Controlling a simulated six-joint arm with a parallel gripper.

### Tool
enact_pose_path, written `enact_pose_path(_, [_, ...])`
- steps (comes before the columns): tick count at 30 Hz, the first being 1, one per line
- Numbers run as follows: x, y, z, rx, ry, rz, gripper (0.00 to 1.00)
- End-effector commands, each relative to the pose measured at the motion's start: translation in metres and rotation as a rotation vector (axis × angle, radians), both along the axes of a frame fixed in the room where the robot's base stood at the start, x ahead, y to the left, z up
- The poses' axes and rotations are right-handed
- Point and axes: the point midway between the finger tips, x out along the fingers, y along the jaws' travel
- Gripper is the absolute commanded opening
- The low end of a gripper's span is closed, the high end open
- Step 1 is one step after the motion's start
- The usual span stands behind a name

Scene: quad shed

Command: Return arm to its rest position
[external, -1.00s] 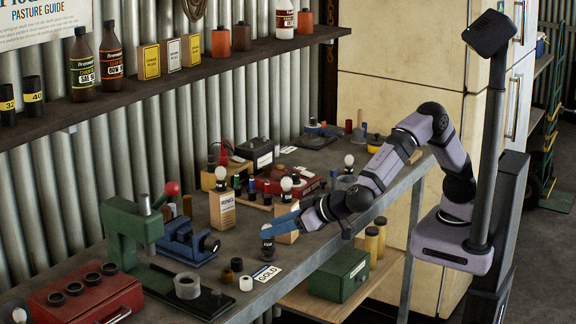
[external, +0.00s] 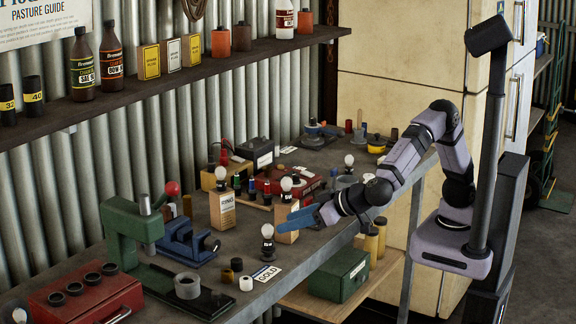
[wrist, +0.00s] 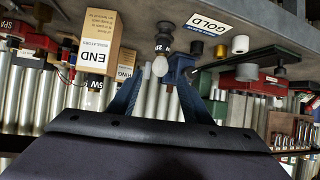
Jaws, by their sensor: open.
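My gripper (external: 302,219) is open and empty above the front part of the workbench (external: 330,158), with its blue fingers pointing left. In the wrist view my gripper (wrist: 168,75) shows its two blue fingers spread apart. A dark-based bulb (external: 267,243) stands upright on the bench beside the GOLD card (external: 267,273), apart from the fingers in the external view. In the wrist view the bulb (wrist: 161,57) appears between and beyond the fingertips, near the GOLD card (wrist: 209,24). My arm reaches in from its base at the right.
Wooden blocks with bulbs (external: 222,206) stand behind my gripper. A blue vise (external: 190,243), a green press (external: 128,232) and a red case (external: 85,300) fill the left of the bench. A shelf (external: 160,82) with bottles runs above. A green box (external: 340,276) sits below.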

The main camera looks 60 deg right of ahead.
Motion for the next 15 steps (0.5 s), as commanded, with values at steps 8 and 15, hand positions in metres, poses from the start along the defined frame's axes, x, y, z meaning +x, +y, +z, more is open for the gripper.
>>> enact_pose_path(8, [-0.001,0.002,-0.001,-0.226,-0.038,0.137,0.45])
enact_pose_path(15, [-0.020,-0.002,-0.035,-0.608,0.019,0.400,0.45])
